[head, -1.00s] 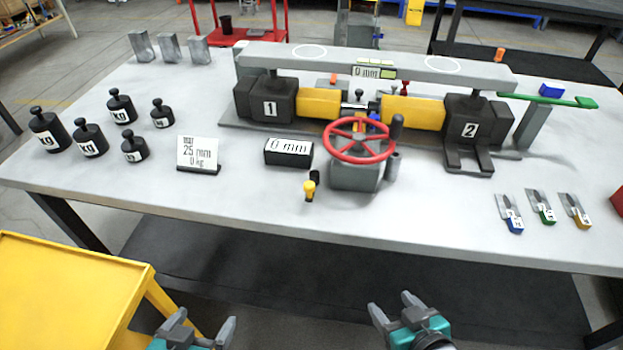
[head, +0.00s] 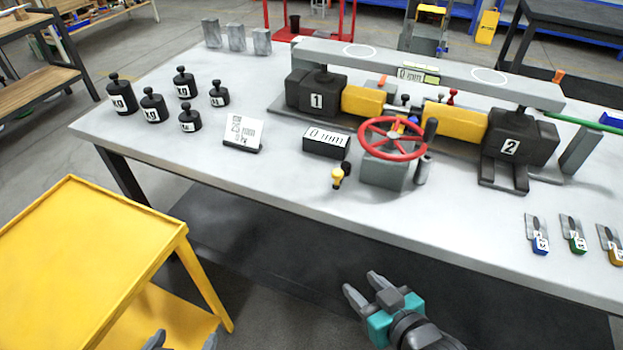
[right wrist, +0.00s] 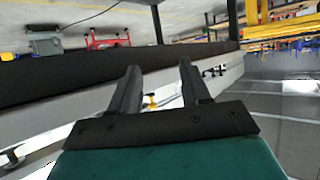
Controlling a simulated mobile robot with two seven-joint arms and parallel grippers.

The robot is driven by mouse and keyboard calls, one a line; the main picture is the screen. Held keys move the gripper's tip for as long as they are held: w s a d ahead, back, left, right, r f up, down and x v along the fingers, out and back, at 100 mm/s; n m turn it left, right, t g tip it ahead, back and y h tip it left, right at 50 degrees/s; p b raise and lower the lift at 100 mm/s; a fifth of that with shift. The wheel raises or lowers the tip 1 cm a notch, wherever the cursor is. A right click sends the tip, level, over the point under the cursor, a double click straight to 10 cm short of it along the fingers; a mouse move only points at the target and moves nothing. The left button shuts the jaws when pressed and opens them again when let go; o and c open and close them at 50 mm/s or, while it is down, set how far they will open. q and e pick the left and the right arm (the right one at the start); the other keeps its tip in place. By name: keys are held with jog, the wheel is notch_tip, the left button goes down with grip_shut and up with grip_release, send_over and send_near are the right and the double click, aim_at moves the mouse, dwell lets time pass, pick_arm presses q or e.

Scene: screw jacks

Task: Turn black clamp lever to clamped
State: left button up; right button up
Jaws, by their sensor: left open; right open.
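The screw jack rig, with a black block labelled 1 (head: 317,98) and a black block labelled 2 (head: 510,147), stands on the table beneath a grey beam (head: 425,72). A red handwheel (head: 392,155) with a black upright grip is in front. Small black knobs (head: 405,99) show between the yellow cylinders; I cannot tell whether one is the black clamp lever. A yellow-and-black knob (head: 337,178) is at the front edge. My right gripper (head: 362,286) is open and empty, apart from the table's front. My left gripper (head: 182,340) is open at the bottom edge, mostly cut off.
The grey table (head: 290,185) carries several black weights (head: 152,105), display blocks (head: 326,142) and feeler gauges (head: 574,233). A yellow cart (head: 90,255) stands at the lower left. Floor shows between cart and table.

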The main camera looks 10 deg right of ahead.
jog(key=w+r+t+y, duration=0.1)
jog(key=w+r+t, duration=0.1)
jog(key=w+r, duration=0.25)
jog(key=m+t+h, duration=0.1)
jog(key=t, duration=0.2)
send_near(340, 176)
jog(key=x, duration=1.1)
jog(key=shift+c, duration=0.5)
grip_shut()
